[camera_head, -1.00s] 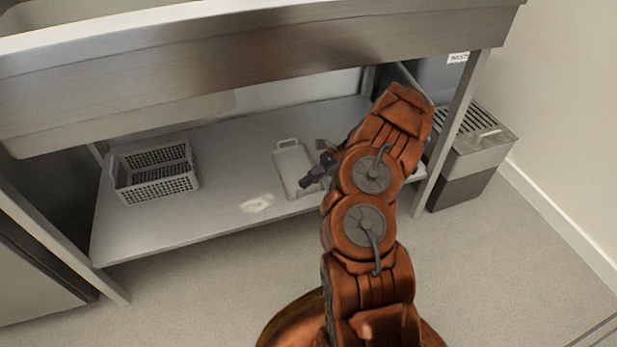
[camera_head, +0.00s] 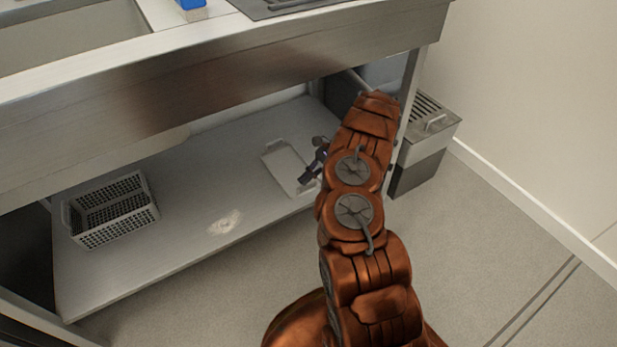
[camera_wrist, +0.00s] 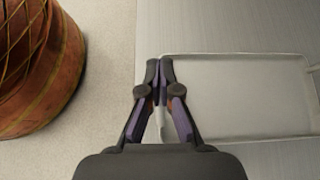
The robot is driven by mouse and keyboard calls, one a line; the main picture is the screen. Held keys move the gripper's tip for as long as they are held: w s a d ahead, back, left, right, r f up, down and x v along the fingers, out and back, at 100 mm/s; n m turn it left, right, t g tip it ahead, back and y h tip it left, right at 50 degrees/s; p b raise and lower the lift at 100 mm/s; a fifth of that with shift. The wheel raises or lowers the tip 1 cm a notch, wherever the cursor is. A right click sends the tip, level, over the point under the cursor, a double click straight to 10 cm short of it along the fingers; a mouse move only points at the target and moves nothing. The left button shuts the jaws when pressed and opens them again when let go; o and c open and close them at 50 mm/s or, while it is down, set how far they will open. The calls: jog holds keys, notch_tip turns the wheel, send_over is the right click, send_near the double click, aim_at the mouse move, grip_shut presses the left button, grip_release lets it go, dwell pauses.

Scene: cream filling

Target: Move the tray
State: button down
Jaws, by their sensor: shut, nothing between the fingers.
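The tray (camera_head: 284,160) is a shallow, pale rectangular one with a raised handle at its far end. It lies flat on the lower steel shelf. My gripper (camera_head: 304,180) is at its near right part, and my arm hides some of that end. In the wrist view the tray (camera_wrist: 240,97) fills the right side. My gripper (camera_wrist: 160,63) is shut there, its fingertips together at the tray's near edge. A pale strip shows between the finger bases, perhaps the near handle; I cannot tell whether the fingers touch the tray.
A grey mesh basket (camera_head: 112,210) stands at the shelf's left. A whitish patch (camera_head: 224,222) marks the shelf's front. The steel sink counter (camera_head: 200,85) overhangs the shelf. A grey bin-like unit (camera_head: 422,150) stands right of the table leg. The floor (camera_head: 200,305) in front is clear.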

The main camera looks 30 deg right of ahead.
jog(key=shift+s+d+f, duration=0.3)
jog(key=shift+d+f, duration=0.1)
jog(key=shift+f, duration=0.25)
jog(key=shift+w+r+p, duration=0.1)
jog(key=shift+r+p, duration=0.45)
jog(key=shift+r, duration=0.2)
jog(key=shift+d+r, duration=0.15)
jog(key=shift+r, duration=0.15)
jog(key=v, duration=0.6)
jog(key=shift+d, duration=0.25)
